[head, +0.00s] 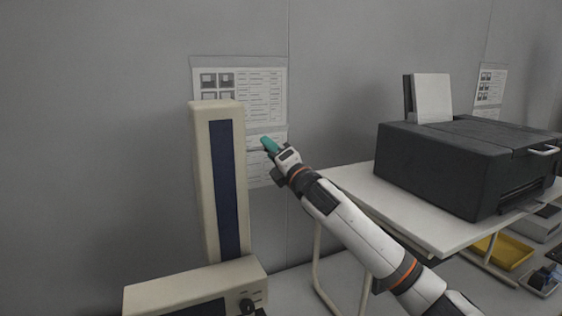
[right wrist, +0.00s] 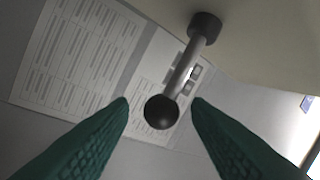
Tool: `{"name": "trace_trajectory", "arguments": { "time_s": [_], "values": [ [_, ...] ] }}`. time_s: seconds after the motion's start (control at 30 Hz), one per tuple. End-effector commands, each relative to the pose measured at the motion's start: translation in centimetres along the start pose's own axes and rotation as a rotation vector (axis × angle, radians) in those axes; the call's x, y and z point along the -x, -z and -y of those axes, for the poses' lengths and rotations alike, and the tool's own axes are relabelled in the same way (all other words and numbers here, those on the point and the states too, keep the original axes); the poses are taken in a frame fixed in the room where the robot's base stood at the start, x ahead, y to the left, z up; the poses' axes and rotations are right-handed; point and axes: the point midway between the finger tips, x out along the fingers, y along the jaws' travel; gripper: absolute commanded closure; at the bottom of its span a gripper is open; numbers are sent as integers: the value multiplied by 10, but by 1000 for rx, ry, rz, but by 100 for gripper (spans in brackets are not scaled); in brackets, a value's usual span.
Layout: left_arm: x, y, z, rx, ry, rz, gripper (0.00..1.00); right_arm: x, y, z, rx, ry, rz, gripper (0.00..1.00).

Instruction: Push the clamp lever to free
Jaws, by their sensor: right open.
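The clamp lever (right wrist: 183,75) shows in the right wrist view as a grey rod with a black ball knob (right wrist: 161,112) at its end and a dark collar at its base. It comes out of a beige surface, and in the head view it is largely hidden by the gripper. My right gripper (right wrist: 160,112) has green fingers spread apart, with the ball knob seen between their tips; I cannot tell whether they touch it. In the head view the right gripper (head: 269,145) is beside the right side of the beige tester column (head: 204,180). The left gripper is not in view.
A black printer (head: 445,160) stands on a white table (head: 400,215) at the right. A printed sheet (head: 255,95) hangs on the wall behind the column. A dark knob (head: 247,306) is on the tester base (head: 190,287).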

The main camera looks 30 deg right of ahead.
Motion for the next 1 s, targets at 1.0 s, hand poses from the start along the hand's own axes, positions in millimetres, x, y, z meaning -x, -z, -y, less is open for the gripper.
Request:
{"name": "trace_trajectory", "arguments": {
  "time_s": [1.0],
  "values": [
    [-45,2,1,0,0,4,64,115,0,-1,-1,-1,0,56]
  ]
}}
